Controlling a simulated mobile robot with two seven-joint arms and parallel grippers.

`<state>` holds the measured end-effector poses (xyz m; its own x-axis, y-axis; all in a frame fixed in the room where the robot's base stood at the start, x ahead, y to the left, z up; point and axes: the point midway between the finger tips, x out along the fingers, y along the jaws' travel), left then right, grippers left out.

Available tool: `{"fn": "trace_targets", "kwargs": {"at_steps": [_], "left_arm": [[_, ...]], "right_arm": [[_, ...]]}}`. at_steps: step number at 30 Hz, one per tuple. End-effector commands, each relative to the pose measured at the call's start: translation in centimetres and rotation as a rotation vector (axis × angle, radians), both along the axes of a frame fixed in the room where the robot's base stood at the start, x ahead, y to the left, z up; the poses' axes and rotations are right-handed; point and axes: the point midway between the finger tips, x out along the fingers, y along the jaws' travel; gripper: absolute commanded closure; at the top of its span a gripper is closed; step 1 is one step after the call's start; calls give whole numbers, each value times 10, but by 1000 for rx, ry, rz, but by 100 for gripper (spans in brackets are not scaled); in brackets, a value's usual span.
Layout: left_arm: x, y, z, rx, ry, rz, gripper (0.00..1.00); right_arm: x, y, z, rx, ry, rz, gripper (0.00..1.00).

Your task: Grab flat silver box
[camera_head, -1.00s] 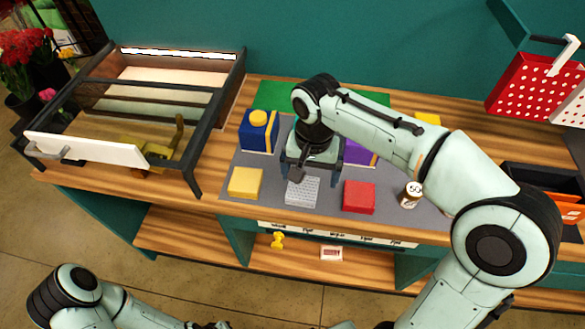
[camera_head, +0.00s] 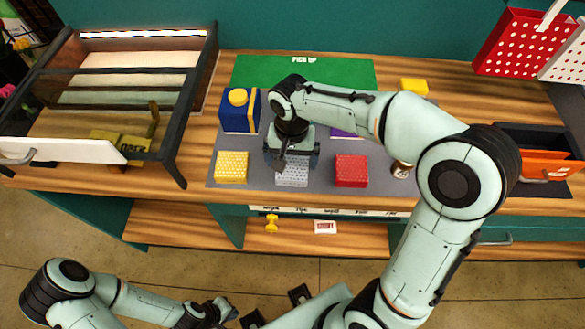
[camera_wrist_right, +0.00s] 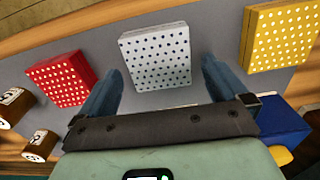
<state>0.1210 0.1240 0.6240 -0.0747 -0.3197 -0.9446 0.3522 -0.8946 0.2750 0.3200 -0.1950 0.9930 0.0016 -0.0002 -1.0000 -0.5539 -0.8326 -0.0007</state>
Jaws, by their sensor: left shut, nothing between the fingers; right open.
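The flat silver box (camera_head: 292,174) with dark dots lies on the grey mat, between a yellow dotted box (camera_head: 232,167) and a red dotted box (camera_head: 351,171). My right gripper (camera_head: 292,160) is open and pointing down at its back edge, partly covering it. In the right wrist view the silver box (camera_wrist_right: 156,58) shows just ahead of the open right gripper (camera_wrist_right: 162,75), with a fingertip toward each side; contact cannot be told. My left gripper (camera_head: 226,312) is shut and empty, low at the bottom, away from the table.
A blue box with a yellow top (camera_head: 239,110) stands behind the yellow box. A purple box is mostly hidden behind my right arm. A small brown-and-white container (camera_head: 401,170) stands right of the red box. An open drawer unit (camera_head: 180,120) is left; an orange-front bin (camera_head: 550,163) is right.

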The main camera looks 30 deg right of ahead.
Motion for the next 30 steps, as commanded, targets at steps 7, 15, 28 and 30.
{"fn": "trace_targets", "kwargs": {"at_steps": [7,15,28,30], "left_arm": [[-1,0,-2,0,1,0,100],[-1,0,-2,0,1,0,100],[-1,0,-2,0,1,0,100],[-1,0,-2,0,1,0,100]], "right_arm": [[0,-3,-35,0,5,0,0],[0,-3,-38,1,1,-1,0],[1,-3,-37,0,0,0,46],[1,-3,-35,0,0,0,46]]}}
